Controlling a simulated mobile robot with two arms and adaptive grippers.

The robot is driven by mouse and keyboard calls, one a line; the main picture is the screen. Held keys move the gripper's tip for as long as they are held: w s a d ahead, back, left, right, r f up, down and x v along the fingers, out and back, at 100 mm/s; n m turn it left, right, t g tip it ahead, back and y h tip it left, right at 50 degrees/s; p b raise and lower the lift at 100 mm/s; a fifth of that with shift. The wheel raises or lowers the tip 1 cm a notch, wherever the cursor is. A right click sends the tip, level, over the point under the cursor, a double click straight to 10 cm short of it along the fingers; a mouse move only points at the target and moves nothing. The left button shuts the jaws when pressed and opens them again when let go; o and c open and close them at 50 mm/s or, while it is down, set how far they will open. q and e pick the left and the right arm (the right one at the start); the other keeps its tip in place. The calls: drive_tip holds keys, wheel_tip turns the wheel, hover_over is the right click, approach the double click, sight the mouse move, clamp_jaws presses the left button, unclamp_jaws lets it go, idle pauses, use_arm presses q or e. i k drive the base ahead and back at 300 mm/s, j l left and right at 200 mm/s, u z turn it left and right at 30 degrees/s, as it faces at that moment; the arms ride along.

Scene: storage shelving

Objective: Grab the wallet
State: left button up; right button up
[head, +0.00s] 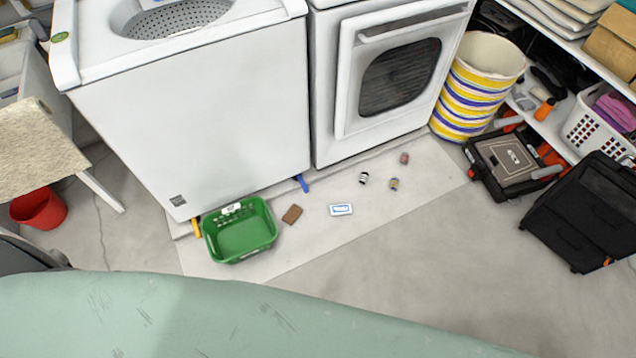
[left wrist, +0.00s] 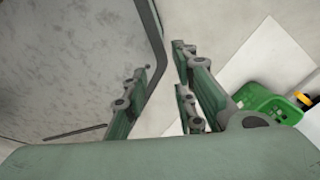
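The brown wallet (head: 292,214) lies flat on the pale floor mat (head: 330,240) in the head view, just right of a green basket (head: 240,232). My left gripper (left wrist: 163,65) shows in the left wrist view, with its fingers apart and nothing between them. The green basket is at the right of that view, off to the side of the fingers. I cannot make out the wallet in the left wrist view. Neither gripper shows in the head view, and my right gripper is in no view.
A blue-and-white packet (head: 341,210) and several small cans lie right of the wallet. A washer (head: 190,110) and dryer (head: 345,130) stand behind. A striped bin (head: 470,95), toolbox (head: 505,165) and black case (head: 585,215) are at right. Floor in front of the mat is clear.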

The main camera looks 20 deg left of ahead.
sight(293, 212)
drive_tip(key=u, duration=0.8)
